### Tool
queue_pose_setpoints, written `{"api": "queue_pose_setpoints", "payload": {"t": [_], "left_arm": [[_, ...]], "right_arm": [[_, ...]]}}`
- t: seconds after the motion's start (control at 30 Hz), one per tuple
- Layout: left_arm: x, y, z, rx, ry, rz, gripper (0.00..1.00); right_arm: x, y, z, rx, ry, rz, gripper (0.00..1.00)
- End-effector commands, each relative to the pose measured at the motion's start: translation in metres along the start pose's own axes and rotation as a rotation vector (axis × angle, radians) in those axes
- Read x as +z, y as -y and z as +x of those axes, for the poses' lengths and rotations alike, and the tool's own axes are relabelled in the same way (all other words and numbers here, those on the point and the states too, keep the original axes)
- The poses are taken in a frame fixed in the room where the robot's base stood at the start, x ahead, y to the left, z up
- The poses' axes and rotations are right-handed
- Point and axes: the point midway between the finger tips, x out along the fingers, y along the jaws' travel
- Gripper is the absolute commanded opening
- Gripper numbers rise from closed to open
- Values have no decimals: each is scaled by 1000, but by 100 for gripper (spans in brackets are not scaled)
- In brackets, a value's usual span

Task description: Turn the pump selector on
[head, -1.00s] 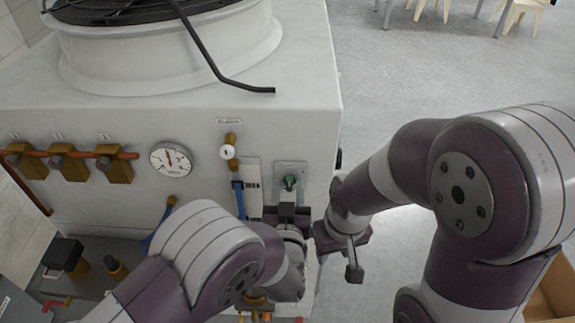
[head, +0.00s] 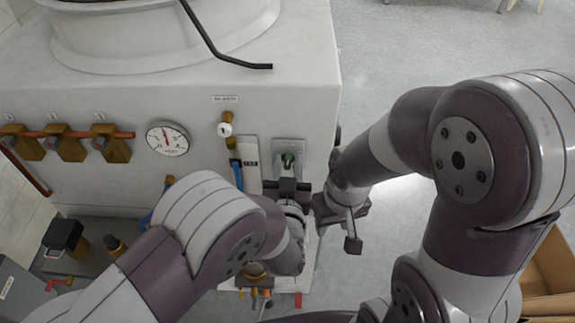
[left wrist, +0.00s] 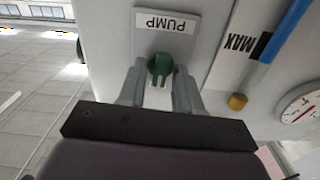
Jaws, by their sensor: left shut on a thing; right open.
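The pump selector is a small green knob (head: 288,160) on a grey plate (head: 289,146) on the front of the white machine. In the left wrist view the green knob (left wrist: 160,66) sits beneath a label reading PUMP, which appears upside down. My left gripper (left wrist: 160,84) has its fingers on both sides of the knob and is shut on it. In the head view my left gripper (head: 287,178) is just below the plate, partly covering the knob. My right gripper (head: 345,222) is open and empty, right of the machine's front corner.
A round gauge (head: 168,139), a blue level tube (head: 237,173) and brass valves (head: 110,149) are on the machine front. A black bent rod (head: 230,58) hangs over its top. A cardboard box (head: 549,275) stands at the lower right.

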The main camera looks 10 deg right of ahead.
Motion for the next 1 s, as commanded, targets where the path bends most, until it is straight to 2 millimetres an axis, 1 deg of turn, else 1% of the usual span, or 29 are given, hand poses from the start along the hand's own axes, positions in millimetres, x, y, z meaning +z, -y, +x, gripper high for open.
{"api": "queue_pose_setpoints", "payload": {"t": [0.27, 1.0], "left_arm": [[1, 0, 0, 0, 2, 200, 3], [1, -2, 0, 1, 3, 903, 3]], "right_arm": [[0, 0, -2, 0, 0, 0, 43], [-2, 0, -16, 0, 0, 0, 43]]}}
